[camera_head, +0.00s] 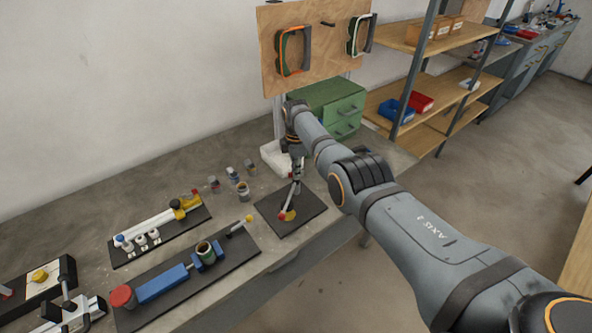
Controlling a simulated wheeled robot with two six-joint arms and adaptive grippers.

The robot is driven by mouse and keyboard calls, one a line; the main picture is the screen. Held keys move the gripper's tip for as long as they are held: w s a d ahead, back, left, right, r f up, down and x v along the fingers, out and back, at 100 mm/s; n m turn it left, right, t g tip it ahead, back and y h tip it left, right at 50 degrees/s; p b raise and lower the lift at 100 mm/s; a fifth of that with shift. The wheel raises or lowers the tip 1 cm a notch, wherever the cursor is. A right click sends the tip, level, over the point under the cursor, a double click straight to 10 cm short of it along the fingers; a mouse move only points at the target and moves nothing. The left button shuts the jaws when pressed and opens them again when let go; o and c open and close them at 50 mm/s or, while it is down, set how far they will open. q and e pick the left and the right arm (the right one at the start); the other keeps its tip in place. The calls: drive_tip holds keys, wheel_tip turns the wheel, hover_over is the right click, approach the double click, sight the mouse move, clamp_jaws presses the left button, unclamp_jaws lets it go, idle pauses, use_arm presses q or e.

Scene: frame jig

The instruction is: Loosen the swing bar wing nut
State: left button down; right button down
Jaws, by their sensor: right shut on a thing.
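My right arm comes in from the right, and its gripper (297,176) points down over a small fixture on a square black plate (309,217). The gripper is shut on a small part at the top of this fixture, taken to be the swing bar wing nut. The part itself is mostly hidden by the fingers. Below the fingers a thin slanted metal bar (289,201) runs down to a yellow and red piece (288,215) on the plate. My left gripper is out of view.
Several small cans (232,174) stand left of the plate. A fixture with a white bar (150,225) and a blue clamp fixture (162,283) lie on the bench (85,205) to the left. A green drawer box (345,112) and pegboard (322,62) stand behind my right arm.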

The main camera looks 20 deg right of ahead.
drive_tip(key=n, duration=0.4)
drive_tip(key=shift+n, duration=0.3)
idle(0.3)
drive_tip(key=c, duration=1.5)
unclamp_jaws()
drive_tip(key=shift+r, duration=0.1)
wheel_tip(320, 180, up, 12)
drive_tip(key=shift+f, duration=0.1)
